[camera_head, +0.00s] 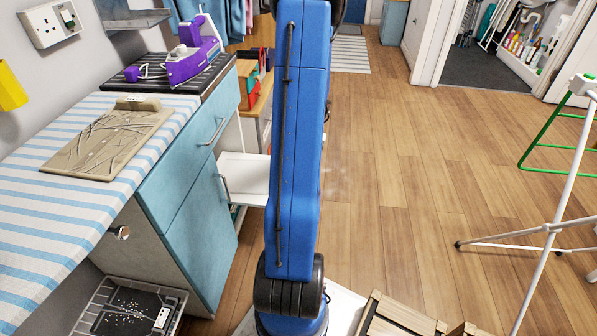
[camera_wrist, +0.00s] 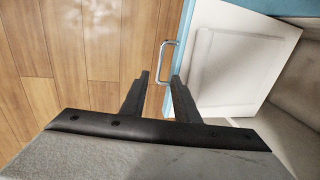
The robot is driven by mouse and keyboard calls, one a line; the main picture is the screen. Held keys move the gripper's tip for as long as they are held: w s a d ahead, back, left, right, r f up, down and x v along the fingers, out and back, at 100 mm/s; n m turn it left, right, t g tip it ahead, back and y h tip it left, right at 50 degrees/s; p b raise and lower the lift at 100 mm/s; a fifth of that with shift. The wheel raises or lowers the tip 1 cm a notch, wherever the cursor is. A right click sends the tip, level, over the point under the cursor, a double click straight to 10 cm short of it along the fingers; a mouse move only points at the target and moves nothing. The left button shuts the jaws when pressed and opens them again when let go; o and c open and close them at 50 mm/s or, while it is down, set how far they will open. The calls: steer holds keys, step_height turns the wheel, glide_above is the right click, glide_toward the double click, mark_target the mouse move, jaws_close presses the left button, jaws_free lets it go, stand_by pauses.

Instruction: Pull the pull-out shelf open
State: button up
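The pull-out shelf (camera_wrist: 228,62) is a pale panel with a raised inner rectangle and a light blue front edge in the wrist view. A silver bar handle (camera_wrist: 165,62) stands out from that edge. A white shelf surface (camera_head: 243,172) shows beside the blue cabinet in the head view, partly behind my arm. My gripper (camera_wrist: 160,76) is open, with two dark fingers pointing at the handle. The near end of the handle shows between the fingertips in the picture; I cannot tell whether they touch it. In the head view my gripper is hidden behind my blue arm.
A blue cabinet (camera_head: 178,195) with a striped top stands at left, with a purple iron (camera_head: 192,55) on a dark surface. A white-legged rack (camera_head: 555,205) stands at right. Wooden slats (camera_head: 395,315) lie at the bottom. The wooden floor (camera_head: 400,150) between is clear.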

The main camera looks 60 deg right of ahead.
step_height(320, 180, up, 8)
steer(key=s, duration=0.1)
steer(key=shift+s+d, duration=0.2)
steer(key=shift+d, duration=0.1)
steer(key=shift+w, duration=0.1)
stand_by(0.4)
steer(key=w+a+r+n, duration=0.25)
steer(key=a+r, duration=0.25)
steer(key=a, duration=0.3)
steer(key=w+a+r+n+h, duration=0.1)
steer(key=w+a+r+n, duration=0.1)
steer(key=w+a+r, duration=0.45)
steer(key=w+a+r+n, duration=0.1)
steer(key=a+r+n, duration=0.15)
steer(key=a, duration=0.75)
steer(key=s+a+r+n+t, duration=0.1)
steer(key=s+a, duration=0.3)
steer(key=a, duration=0.4)
steer(key=s+a+r+n+t, duration=0.1)
steer(key=s+a+r+n, duration=0.2)
steer(key=a, duration=0.5)
steer(key=s+a+r+n+t, duration=0.1)
steer(key=s+a+r+n, duration=0.1)
steer(key=s+a, duration=0.3)
steer(key=a+r, duration=0.1)
steer(key=a, duration=0.2)
steer(key=shift+a, duration=0.2)
